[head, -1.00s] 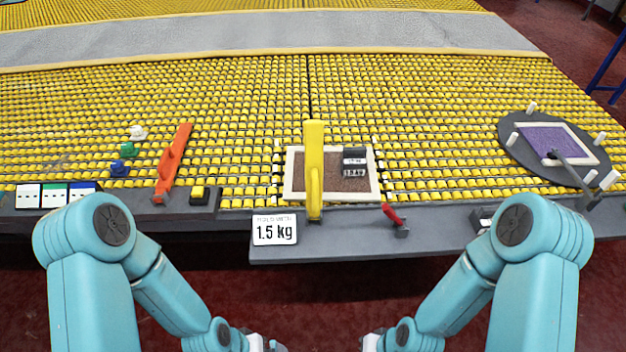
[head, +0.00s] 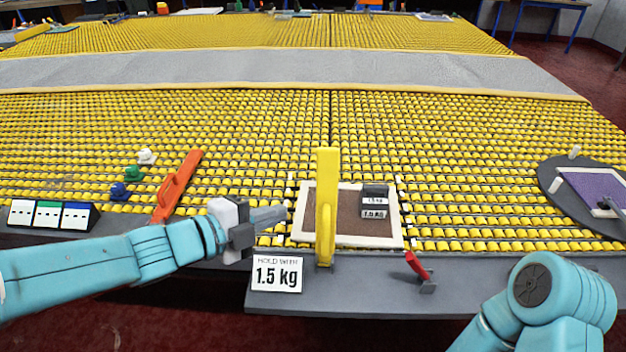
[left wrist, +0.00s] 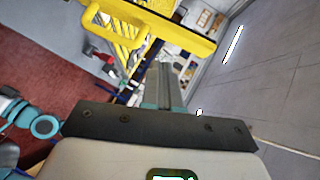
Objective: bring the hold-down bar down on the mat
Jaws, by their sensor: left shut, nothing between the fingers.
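The yellow hold-down bar (head: 327,185) rises from the grey front ledge and covers part of the mat in the head view; it looks raised, though its gap to the mat is hard to judge. It has a yellow loop handle and also crosses the top of the left wrist view (left wrist: 178,32). The brown mat (head: 350,228) with a cream border lies behind it. My left gripper (head: 284,214) is shut and empty, left of the bar and apart from it. Its fingers also show in the left wrist view (left wrist: 166,65). My right gripper is out of view.
A sign (head: 277,274) reading 1.5 kg stands on the ledge, with a red lever (head: 416,265) to the right. A dark readout (head: 375,201) is at the mat's right. An orange bar (head: 178,186) lies left. A purple mat (head: 597,190) sits far right.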

